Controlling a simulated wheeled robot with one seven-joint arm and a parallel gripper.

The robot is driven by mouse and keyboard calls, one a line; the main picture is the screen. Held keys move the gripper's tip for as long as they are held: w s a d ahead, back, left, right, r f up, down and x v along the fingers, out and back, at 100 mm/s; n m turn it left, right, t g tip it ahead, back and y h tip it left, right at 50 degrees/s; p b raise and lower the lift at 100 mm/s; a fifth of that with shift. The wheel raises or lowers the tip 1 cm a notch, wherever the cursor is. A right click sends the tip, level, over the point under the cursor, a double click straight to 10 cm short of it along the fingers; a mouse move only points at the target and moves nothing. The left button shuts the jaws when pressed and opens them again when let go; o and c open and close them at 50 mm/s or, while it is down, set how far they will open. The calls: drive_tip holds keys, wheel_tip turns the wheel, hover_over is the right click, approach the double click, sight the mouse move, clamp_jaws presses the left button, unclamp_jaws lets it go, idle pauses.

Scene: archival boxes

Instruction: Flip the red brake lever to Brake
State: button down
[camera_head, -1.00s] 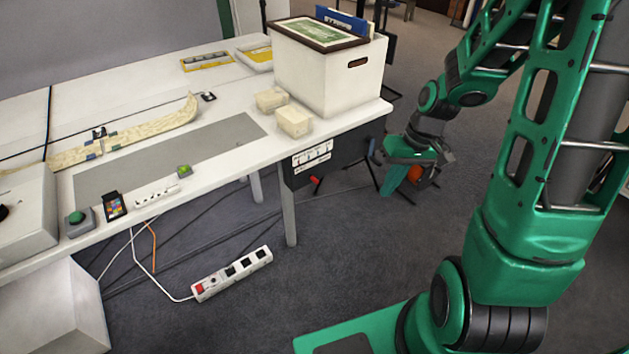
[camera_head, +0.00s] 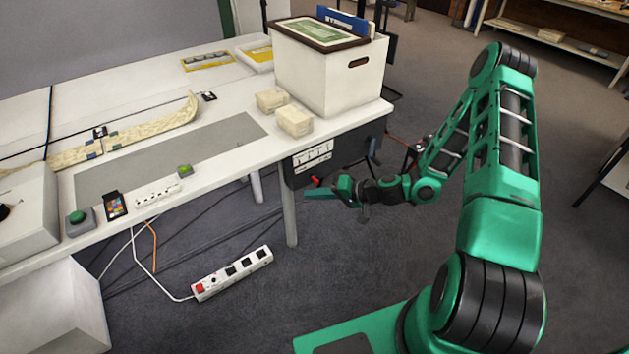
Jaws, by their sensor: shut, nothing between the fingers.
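The small red lever (camera_head: 315,180) sticks out at the lower edge of the dark box (camera_head: 342,152) under the table's right end. A white label panel (camera_head: 313,155) with several dark marks is above it. The lever's exact setting is too small to read. My gripper (camera_head: 312,193) is shut and empty, its green fingers pointing left. In the picture its tip is just below the lever; I cannot tell whether they touch.
The white table (camera_head: 225,160) carries a large white box (camera_head: 328,80) and small cream boxes (camera_head: 295,121). A table leg (camera_head: 289,215) stands just left of my gripper. A power strip (camera_head: 232,273) and cables lie on the floor. Open floor is to the right.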

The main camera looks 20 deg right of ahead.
drive_tip(key=w+d+f+m+t+h, duration=0.5)
drive_tip(key=w+f+m+t, duration=0.15)
drive_tip(key=m, duration=0.45)
drive_tip(key=shift+x, duration=4.05)
drive_tip(key=shift+w+d+f, duration=0.1)
drive_tip(key=shift+w+d, duration=0.15)
drive_tip(key=shift+d, duration=0.5)
drive_tip(key=shift+w+d+f, duration=0.1)
drive_tip(key=shift+w+d, duration=0.15)
drive_tip(key=shift+d, duration=0.45)
drive_tip(key=shift+w+d+f, duration=0.1)
drive_tip(key=shift+w+d, duration=0.15)
drive_tip(key=shift+d, duration=0.5)
approach(317, 180)
drive_tip(key=w+f, duration=0.1)
drive_tip(key=w+a+f, duration=0.1)
drive_tip(key=w+f, duration=0.1)
drive_tip(key=w, duration=0.1)
drive_tip(key=shift+a, duration=0.3)
